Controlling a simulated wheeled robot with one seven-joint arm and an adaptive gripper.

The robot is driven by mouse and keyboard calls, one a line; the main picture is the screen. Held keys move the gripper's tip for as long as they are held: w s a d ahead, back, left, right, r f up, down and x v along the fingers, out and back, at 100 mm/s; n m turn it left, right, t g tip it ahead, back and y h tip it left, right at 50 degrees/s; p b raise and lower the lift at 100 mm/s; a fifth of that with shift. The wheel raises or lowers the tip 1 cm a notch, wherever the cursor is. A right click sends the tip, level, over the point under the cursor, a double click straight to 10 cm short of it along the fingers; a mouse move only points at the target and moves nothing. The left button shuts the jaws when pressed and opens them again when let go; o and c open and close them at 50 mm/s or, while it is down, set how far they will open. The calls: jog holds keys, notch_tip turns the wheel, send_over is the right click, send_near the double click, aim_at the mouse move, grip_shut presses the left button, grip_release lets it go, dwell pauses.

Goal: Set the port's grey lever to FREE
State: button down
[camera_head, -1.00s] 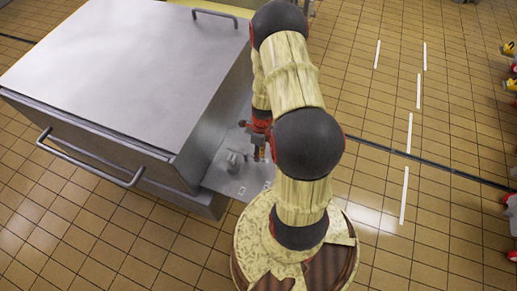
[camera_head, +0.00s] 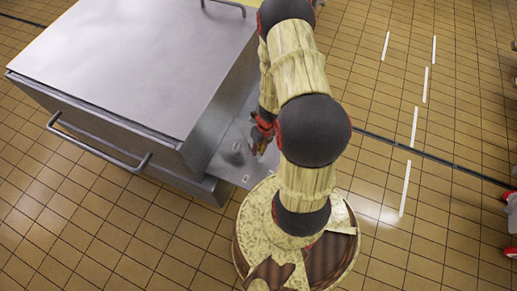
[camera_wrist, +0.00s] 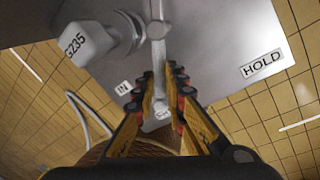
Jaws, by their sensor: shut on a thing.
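The port's grey lever (camera_wrist: 158,45) runs down the wrist view from a round pivot on the grey metal plate (camera_wrist: 205,40). Its lower end passes between the fingers of my gripper (camera_wrist: 161,85), which is shut on it. A HOLD label (camera_wrist: 263,64) lies to the right of the lever, and an IN label (camera_wrist: 123,88) lies to its left. No FREE label is legible. In the head view my gripper (camera_head: 259,148) is over the plate beside the big metal box, and my arm hides part of it. The lever is too small to make out there.
A grey fitting marked G235 (camera_wrist: 85,42) projects from the plate left of the lever, close to my fingers. The large metal box (camera_head: 140,60) has a bar handle (camera_head: 98,145) at its front. Tiled floor (camera_head: 420,150) with white strips is open to the right.

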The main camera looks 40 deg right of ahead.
dwell(0.4)
jog(key=c, duration=1.8)
grip_release()
jog(key=shift+r, duration=0.1)
jog(key=r, duration=0.3)
jog(key=d+r, duration=0.1)
jog(key=r, duration=0.3)
jog(key=d+r, duration=0.1)
jog(key=r, duration=0.3)
jog(key=shift+s+d+r, duration=0.1)
jog(key=shift+s+r, duration=0.15)
